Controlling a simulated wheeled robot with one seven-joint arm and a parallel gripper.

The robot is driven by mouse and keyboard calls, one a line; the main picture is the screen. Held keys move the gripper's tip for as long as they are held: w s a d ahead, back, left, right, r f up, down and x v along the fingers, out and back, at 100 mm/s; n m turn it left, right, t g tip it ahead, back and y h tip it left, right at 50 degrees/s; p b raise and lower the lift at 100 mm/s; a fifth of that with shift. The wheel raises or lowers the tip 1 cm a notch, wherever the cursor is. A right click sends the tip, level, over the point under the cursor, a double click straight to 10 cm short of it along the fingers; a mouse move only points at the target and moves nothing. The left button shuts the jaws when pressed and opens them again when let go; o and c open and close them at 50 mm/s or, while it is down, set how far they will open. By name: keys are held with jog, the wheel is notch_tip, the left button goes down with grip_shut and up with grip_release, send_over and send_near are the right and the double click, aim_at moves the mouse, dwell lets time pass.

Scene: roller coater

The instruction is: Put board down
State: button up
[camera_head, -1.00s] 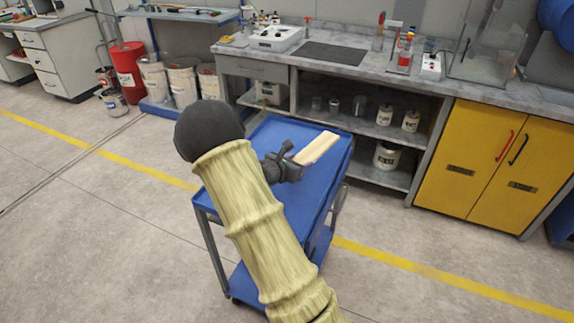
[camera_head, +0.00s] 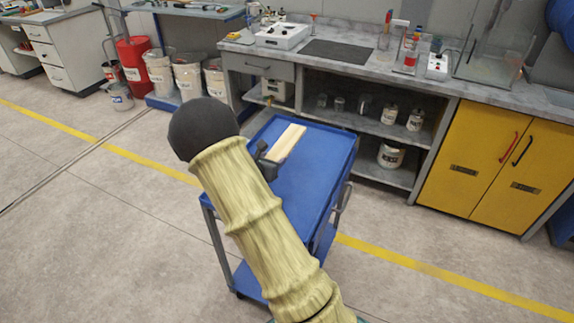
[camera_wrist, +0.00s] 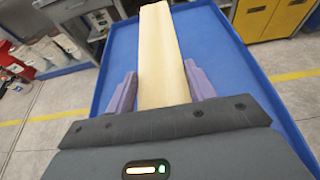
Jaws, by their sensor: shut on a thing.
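The board (camera_head: 286,143) is a pale wooden strip above the blue top of the cart (camera_head: 318,172). In the head view it points away from my gripper (camera_head: 264,160), which is partly hidden behind my yellow-sleeved arm. In the wrist view the board (camera_wrist: 160,55) runs straight out from between the two purple fingers of my gripper (camera_wrist: 161,90). The fingers are shut on its near end. The blue cart top (camera_wrist: 215,60) lies under and around it. I cannot tell whether the board touches the cart surface.
The cart top is otherwise bare, with a raised rim. Behind it stands a grey workbench (camera_head: 350,68) with shelves of cans. Yellow cabinets (camera_head: 490,160) stand at the right. White buckets (camera_head: 186,78) and a red drum (camera_head: 133,62) stand at the back left.

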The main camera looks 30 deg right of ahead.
jog(key=shift+d, duration=0.15)
jog(key=shift+f, duration=3.15)
jog(key=shift+f, duration=0.1)
notch_tip(320, 180, down, 3)
jog(key=shift+w+f, duration=0.1)
jog(key=shift+f, duration=0.2)
